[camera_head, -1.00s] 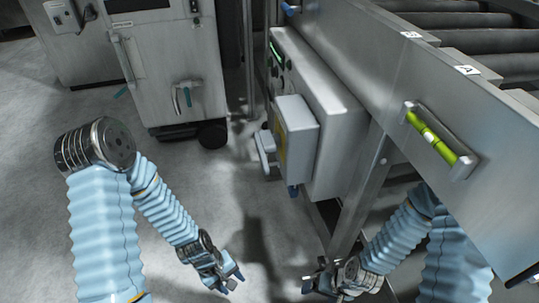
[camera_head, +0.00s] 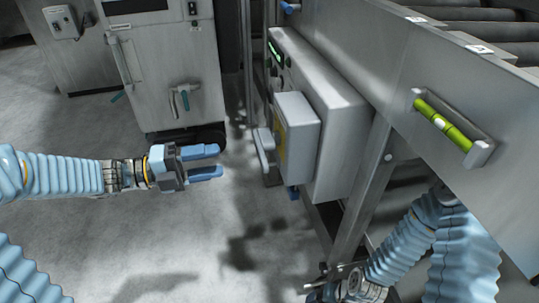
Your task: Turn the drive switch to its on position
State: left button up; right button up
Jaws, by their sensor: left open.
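A grey switch box (camera_head: 298,138) is mounted on the front of a larger control cabinet (camera_head: 338,115) in the middle of the head view. A grey lever-like handle (camera_head: 264,148), which looks like the drive switch, stands out from the box's left-facing side. My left gripper (camera_head: 218,162) is open and empty, with its two blue fingers pointing right toward the handle. A gap remains between fingertips and handle. My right gripper (camera_head: 316,286) is low at the bottom of the view, below the cabinet. Whether its jaws are open is unclear.
The metal frame with rollers (camera_head: 450,100) fills the right side, carrying a green-yellow level tube (camera_head: 442,126). A steel leg (camera_head: 362,190) stands below it. A grey cabinet (camera_head: 165,80) with a teal-handled latch stands behind my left gripper. The floor (camera_head: 200,230) is clear.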

aim_at(267, 150)
pick_arm(q)
jog(key=b+x, duration=0.2)
jog(key=x, duration=1.1)
jog(key=shift+f, duration=0.15)
grip_shut()
